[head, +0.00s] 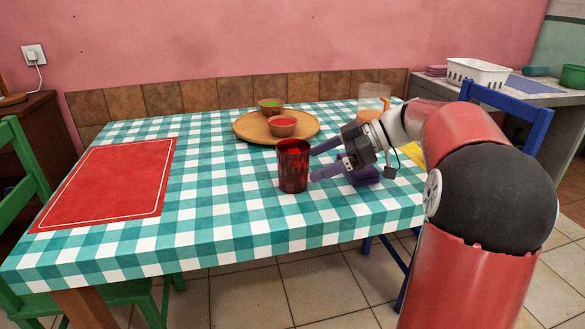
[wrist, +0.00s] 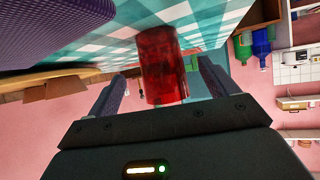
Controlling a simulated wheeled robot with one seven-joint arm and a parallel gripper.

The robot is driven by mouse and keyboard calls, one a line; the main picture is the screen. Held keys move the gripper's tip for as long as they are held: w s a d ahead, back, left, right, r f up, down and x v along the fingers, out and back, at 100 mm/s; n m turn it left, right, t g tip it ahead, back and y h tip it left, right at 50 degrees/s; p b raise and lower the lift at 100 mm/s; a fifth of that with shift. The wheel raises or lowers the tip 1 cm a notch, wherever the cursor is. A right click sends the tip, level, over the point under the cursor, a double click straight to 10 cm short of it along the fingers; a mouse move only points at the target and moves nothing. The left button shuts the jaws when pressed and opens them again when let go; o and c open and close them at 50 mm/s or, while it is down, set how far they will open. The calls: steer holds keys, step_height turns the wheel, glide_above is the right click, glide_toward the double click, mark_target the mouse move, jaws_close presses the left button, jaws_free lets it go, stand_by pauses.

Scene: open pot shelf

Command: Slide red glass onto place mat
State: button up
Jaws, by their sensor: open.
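The red glass (head: 293,166) stands upright on the checked tablecloth, near the middle of the table. The red place mat (head: 107,183) with a pale border line lies flat at the table's left end, well apart from the glass. My gripper (head: 312,165) is open just right of the glass, its fingers pointing left toward it. In the wrist view the glass (wrist: 163,68) appears between the two spread fingers of my gripper (wrist: 160,90). I cannot tell whether a finger touches it.
A round wooden tray (head: 250,131) with two small bowls stands behind the glass. A purple item (head: 364,176) lies on the cloth beneath my gripper. A clear container (head: 373,98) stands at the back right. The cloth between glass and mat is clear.

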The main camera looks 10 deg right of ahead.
mark_target(306, 169)
steer(key=b+x, duration=0.2)
steer(key=x, duration=0.2)
steer(key=shift+f, duration=0.15)
steer(key=shift+b+x, duration=0.8)
steer(key=shift+x, duration=0.1)
steer(key=shift+a, duration=0.1)
